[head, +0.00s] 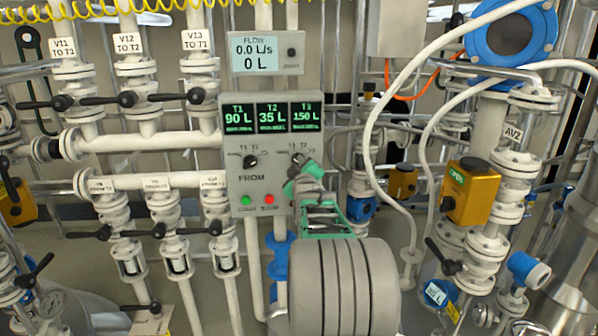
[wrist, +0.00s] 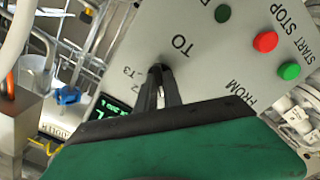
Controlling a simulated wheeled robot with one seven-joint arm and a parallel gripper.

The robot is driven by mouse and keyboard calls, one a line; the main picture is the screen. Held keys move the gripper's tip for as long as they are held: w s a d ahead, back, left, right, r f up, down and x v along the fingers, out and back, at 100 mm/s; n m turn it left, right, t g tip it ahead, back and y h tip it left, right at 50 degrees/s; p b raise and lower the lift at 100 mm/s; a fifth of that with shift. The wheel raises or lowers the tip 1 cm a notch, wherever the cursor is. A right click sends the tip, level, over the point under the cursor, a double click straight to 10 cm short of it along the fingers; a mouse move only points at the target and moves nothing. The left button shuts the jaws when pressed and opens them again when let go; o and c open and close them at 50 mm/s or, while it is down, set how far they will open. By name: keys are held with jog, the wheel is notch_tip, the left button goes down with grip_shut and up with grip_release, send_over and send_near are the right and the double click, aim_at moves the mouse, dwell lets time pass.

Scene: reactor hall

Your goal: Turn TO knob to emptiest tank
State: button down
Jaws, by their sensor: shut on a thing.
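A grey control panel (head: 232,130) stands in the middle of the head view. Its green displays (head: 272,117) read T1 90 L, T2 35 L and T3 150 L. The black FROM knob (head: 250,161) is at lower left on the panel. The TO knob (head: 298,158) is to its right, largely hidden by my gripper (head: 301,170). In the wrist view my gripper (wrist: 160,84) has its dark fingers closed around the TO knob (wrist: 157,69), beside the upside-down TO label. The knob's pointing direction is hidden by the fingers.
Below the knobs are a green START button (head: 246,200) and a red STOP button (head: 269,199). A flow meter (head: 266,53) above reads 0.0 L/s and 0 L. Valves and white pipes crowd the left; white hoses (head: 372,110) hang close on the right.

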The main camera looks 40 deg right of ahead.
jog(key=shift+m+b, duration=5.45)
jog(key=shift+m, duration=1.15)
jog(key=c, duration=1.5)
grip_release()
jog(key=v, duration=0.7)
jog(key=shift+s+a+b, duration=0.3)
jog(key=shift+b, duration=0.1)
